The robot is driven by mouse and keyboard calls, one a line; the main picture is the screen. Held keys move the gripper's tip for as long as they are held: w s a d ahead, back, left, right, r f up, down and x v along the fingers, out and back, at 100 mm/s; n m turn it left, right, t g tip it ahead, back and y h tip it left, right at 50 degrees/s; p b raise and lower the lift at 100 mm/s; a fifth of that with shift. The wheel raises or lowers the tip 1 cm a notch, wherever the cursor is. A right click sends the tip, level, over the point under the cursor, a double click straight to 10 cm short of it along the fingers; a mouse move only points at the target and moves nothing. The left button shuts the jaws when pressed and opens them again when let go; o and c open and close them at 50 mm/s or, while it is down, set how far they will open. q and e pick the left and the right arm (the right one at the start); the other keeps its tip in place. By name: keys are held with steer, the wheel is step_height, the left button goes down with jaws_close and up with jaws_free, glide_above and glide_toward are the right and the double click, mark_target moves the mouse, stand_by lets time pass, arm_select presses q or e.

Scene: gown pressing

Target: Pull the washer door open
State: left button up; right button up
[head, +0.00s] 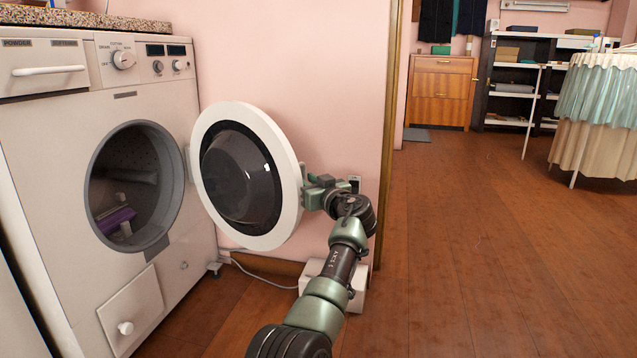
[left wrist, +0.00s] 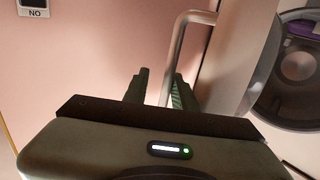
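The washer (head: 90,180) stands at the left in the head view. Its round door (head: 212,150), white-rimmed with dark glass, is swung wide open to the right, near the pink wall. The drum opening (head: 135,185) is uncovered, with purple and grey cloth inside. My left gripper (head: 311,186) is at the door's right edge. In the left wrist view, the door handle (left wrist: 173,55), a bent metal bar, runs down between the two spread fingers (left wrist: 159,88), close to the right one. A gap shows beside the left finger. My right gripper is not in view.
The pink wall (head: 330,60) is close behind the door, with a small white box (head: 355,295) and a cable at its foot. Wooden floor (head: 480,260) lies clear to the right. A draped round table (head: 605,110), shelves and a wooden cabinet (head: 440,90) stand farther back.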

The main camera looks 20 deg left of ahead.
arm_select(q)
steer(key=w+d+p+v, duration=0.1)
steer(key=v, duration=0.6)
steer(key=shift+w, duration=0.2)
steer(key=shift+s+a, duration=0.1)
steer(key=shift+a, duration=0.1)
steer(key=shift+s, duration=0.1)
